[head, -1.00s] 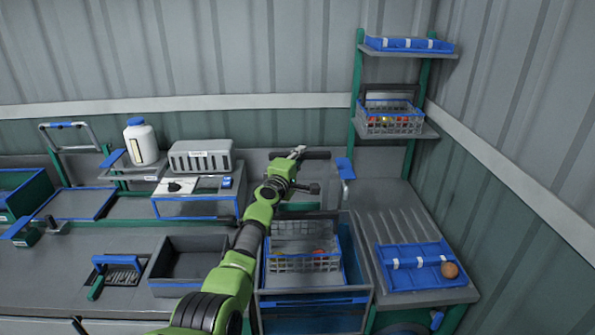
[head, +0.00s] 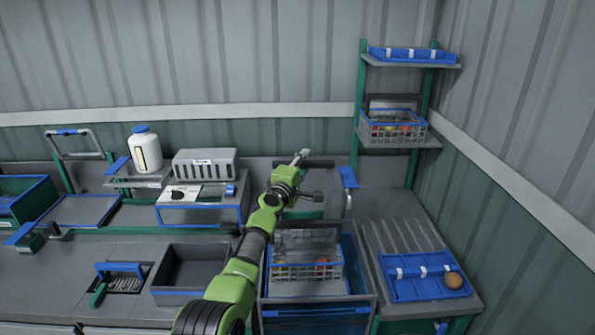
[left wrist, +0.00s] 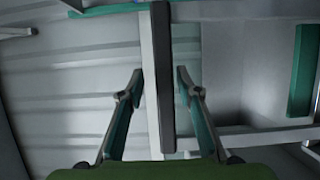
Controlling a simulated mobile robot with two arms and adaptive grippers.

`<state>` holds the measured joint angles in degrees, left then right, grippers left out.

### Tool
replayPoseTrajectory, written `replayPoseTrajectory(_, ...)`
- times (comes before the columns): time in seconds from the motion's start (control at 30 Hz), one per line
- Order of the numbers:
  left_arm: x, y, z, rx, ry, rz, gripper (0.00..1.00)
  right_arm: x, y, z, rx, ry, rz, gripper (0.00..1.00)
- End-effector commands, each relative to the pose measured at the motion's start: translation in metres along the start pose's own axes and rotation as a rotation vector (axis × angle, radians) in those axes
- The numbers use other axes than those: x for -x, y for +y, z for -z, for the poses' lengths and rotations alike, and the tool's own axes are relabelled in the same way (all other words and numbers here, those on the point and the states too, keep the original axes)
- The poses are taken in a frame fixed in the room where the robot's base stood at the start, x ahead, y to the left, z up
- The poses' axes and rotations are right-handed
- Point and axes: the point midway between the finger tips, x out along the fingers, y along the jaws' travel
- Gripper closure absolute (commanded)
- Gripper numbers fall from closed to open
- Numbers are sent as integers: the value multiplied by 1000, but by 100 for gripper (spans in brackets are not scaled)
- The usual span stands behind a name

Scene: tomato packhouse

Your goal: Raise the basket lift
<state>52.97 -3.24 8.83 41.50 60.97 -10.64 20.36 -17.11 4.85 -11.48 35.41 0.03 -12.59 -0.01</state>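The basket lift is a blue-rimmed tank (head: 318,306) at the centre of the head view, with a grey wire basket (head: 306,272) low inside it. Some red items show in the basket. A dark horizontal bar (head: 318,163) stands behind the tank. My left gripper (head: 300,157) is at the left part of this bar. In the left wrist view, a dark bar (left wrist: 163,100) runs between the two spread fingers of my left gripper (left wrist: 158,76), with gaps on both sides. My left gripper is open. My right gripper is not in view.
A rack at the back right holds a crate of produce (head: 392,130) and a blue tray (head: 410,55). A blue tray (head: 415,284) with one round brown item lies to the right. An empty grey bin (head: 190,268) stands left of the tank.

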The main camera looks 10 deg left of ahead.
Motion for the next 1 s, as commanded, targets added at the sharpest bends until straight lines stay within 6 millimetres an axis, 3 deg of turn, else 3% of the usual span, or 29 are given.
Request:
replayPoseTrajectory(0.37, 28, -2, 0, 0, 2, 1, 68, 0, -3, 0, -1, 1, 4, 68)
replayPoseTrajectory(1.0, 107, 0, 0, 2, 4, -1, 68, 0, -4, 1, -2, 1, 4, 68)
